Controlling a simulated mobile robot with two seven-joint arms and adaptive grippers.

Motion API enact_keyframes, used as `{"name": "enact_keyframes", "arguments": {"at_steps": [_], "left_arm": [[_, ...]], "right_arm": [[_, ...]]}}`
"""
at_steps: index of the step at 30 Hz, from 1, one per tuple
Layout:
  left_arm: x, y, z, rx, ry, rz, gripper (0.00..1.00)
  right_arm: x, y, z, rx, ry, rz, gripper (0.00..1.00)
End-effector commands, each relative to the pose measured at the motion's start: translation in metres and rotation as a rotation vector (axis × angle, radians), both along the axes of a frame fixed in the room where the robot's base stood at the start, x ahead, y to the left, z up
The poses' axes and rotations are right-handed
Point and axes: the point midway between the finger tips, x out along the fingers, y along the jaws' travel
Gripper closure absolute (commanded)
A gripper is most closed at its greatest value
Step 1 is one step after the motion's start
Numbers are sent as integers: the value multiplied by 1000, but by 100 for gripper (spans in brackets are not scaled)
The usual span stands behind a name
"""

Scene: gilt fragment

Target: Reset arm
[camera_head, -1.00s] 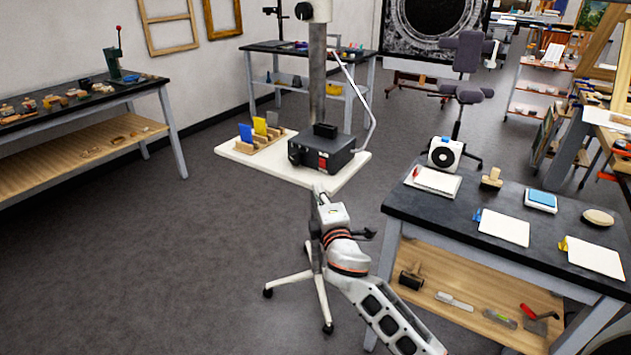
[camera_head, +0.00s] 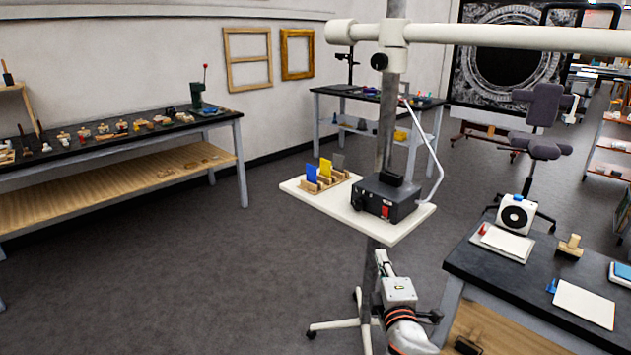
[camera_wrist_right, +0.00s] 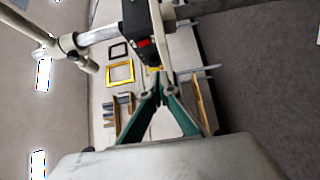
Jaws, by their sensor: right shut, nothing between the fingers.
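My right gripper (camera_head: 381,258) shows at the lower middle of the head view, above my white wrist with its orange-black rings, in front of the stand's pole. In the right wrist view its green fingers (camera_wrist_right: 163,82) come together at the tips. The gripper is shut and nothing shows between the fingers. My left gripper is in neither view.
A stand's white shelf (camera_head: 410,232) holds a black box (camera_head: 385,197) and coloured cards, just beyond my gripper. A dark-topped table (camera_head: 480,265) is at the right. A workbench (camera_head: 110,138) lines the left wall. The floor (camera_head: 200,280) at left is clear.

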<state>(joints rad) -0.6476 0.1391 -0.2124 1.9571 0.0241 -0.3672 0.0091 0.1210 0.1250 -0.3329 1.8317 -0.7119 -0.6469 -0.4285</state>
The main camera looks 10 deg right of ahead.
Motion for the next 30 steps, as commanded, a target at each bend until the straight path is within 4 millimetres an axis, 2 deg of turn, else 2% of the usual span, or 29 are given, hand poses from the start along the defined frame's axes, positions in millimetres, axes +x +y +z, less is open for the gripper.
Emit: {"name": "enact_keyframes", "arguments": {"at_steps": [5,6,9,12,15,18,21,25,30], "left_arm": [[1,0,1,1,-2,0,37],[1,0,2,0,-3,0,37],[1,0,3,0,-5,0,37],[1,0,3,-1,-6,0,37],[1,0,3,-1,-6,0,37],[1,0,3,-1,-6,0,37],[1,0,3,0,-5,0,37],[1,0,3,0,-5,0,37],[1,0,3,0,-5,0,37]], "right_arm": [[-49,7,-86,232,145,43,100],[-65,10,-109,309,186,51,100],[-112,16,-161,508,286,54,100],[-164,22,-206,717,384,35,100],[-217,27,-242,922,468,-8,100],[-264,30,-266,1099,532,-60,100],[-298,31,-280,1226,570,-109,100],[-319,32,-287,1312,592,-143,100],[-322,32,-288,1323,594,-147,100]]}}
